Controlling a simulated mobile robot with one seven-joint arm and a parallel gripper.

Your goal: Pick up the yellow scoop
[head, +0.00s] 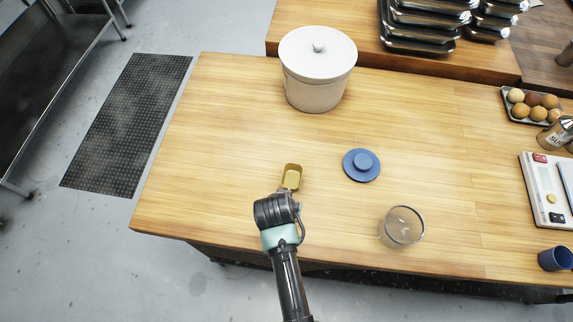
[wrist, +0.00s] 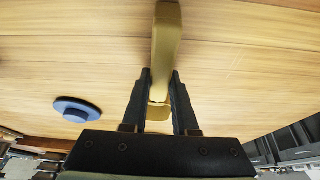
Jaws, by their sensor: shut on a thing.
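The yellow scoop (head: 292,176) shows in the head view just beyond the end of my arm, over the left part of the wooden table. In the wrist view the scoop (wrist: 166,40) runs up the middle of the picture, with its lower end between the two black fingers. My gripper (head: 287,196) is shut on the scoop; its fingers also show in the wrist view (wrist: 161,78). My wrist hides part of the scoop's near end in the head view. I cannot tell whether the scoop touches the table.
A blue round lid (head: 361,165) lies to the right of the scoop. A clear glass jar (head: 402,227) stands nearer the front edge. A large white lidded tub (head: 318,70) stands at the back. A scale (head: 540,190) and a blue cup (head: 555,259) are at the far right.

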